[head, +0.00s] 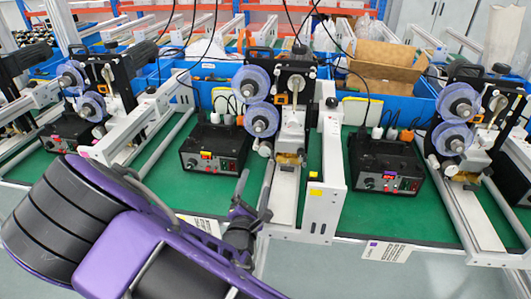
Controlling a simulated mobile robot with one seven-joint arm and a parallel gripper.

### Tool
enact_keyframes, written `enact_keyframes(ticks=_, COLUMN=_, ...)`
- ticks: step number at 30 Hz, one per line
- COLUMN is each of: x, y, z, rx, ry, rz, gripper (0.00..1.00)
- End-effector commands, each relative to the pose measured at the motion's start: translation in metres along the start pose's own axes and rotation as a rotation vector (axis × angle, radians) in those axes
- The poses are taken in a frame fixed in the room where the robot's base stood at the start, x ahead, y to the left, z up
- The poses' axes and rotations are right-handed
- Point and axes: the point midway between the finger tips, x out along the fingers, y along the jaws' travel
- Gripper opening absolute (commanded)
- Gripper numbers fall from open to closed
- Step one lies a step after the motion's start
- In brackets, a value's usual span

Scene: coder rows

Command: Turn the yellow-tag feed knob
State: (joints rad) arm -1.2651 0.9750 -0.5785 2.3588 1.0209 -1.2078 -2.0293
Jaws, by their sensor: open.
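A black control box (215,150) stands on the green mat at the middle station. My gripper (255,186) is in front and to the right of this box, beside the white rail. Its fingers are apart with nothing seen between them, and they are apart from the knob in the picture. My purple arm reaches in from the lower left.
A coder with blue reels (251,83) and a white rail (285,195) stand right of the box. A white bracket (331,160) with yellow stickers is further right. Similar boxes stand at right (385,160) and left (68,132). Blue bins (395,105) line the back.

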Motion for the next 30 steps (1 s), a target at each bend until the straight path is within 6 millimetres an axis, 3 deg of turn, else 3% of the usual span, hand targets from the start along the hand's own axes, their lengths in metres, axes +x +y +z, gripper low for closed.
enact_keyframes(ticks=9, x=0.073, y=-0.001, z=0.001, rx=0.002, ry=-0.005, rz=-0.002, gripper=0.83)
enact_keyframes(ticks=16, x=0.117, y=0.0, z=0.001, rx=0.002, ry=-0.003, rz=0.0, gripper=0.83)
enact_keyframes(ticks=22, x=0.137, y=0.0, z=0.001, rx=0.002, ry=-0.002, rz=0.001, gripper=0.83)
enact_keyframes(ticks=30, x=0.142, y=0.0, z=0.0, rx=0.001, ry=0.0, rz=0.0, gripper=0.83)
